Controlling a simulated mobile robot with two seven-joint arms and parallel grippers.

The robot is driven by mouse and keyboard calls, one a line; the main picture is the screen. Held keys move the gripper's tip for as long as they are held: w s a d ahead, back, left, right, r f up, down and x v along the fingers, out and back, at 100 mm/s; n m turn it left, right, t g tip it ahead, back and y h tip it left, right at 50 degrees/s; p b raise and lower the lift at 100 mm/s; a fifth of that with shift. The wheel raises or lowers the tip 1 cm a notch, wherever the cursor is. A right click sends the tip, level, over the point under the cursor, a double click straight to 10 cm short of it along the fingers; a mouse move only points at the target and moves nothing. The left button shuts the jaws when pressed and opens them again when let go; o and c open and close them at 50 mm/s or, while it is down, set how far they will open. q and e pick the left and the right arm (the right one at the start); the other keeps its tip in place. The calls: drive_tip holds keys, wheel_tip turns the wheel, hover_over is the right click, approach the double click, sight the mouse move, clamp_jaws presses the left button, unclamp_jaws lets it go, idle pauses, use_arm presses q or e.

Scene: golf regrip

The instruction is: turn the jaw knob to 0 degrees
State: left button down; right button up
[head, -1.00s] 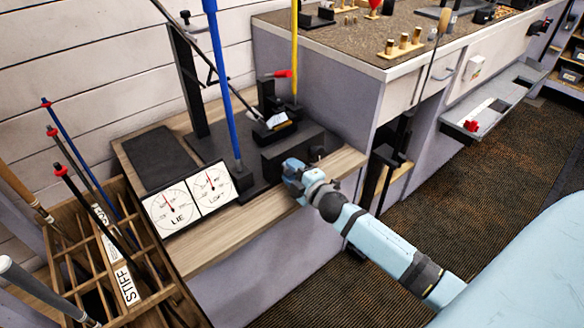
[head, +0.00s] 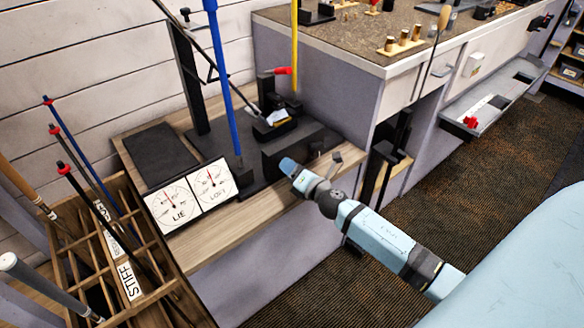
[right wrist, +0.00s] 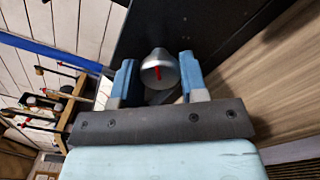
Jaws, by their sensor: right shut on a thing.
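The jaw knob (right wrist: 160,73) is a round silver knob with a red mark, seen in the right wrist view in front of a black block. The red mark stands nearly upright in that picture. My right gripper (right wrist: 158,82) has one blue finger on each side of the knob and is shut on it. In the head view my right gripper (head: 288,166) is at the front of the black machine (head: 285,152), and the knob is hidden there. My left gripper is in neither view.
The machine stands on a wooden bench with LIE (head: 173,204) and LOFT (head: 212,184) dials on its left. A blue shaft (head: 222,80) and a yellow shaft (head: 294,45) rise above it. A wooden club rack (head: 125,255) is at the lower left. A grey cabinet (head: 320,95) is behind.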

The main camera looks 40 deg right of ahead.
drive_tip(key=n, duration=0.4)
drive_tip(key=shift+n, duration=1.2)
drive_tip(key=n+p, duration=0.1)
drive_tip(key=n, duration=0.1)
drive_tip(key=shift+n, duration=0.9)
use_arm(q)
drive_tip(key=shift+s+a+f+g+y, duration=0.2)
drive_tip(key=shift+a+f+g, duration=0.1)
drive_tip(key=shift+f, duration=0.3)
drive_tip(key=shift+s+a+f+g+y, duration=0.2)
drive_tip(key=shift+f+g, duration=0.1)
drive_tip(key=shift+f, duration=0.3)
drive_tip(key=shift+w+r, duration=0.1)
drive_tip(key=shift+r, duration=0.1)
use_arm(e)
drive_tip(key=o, duration=0.9)
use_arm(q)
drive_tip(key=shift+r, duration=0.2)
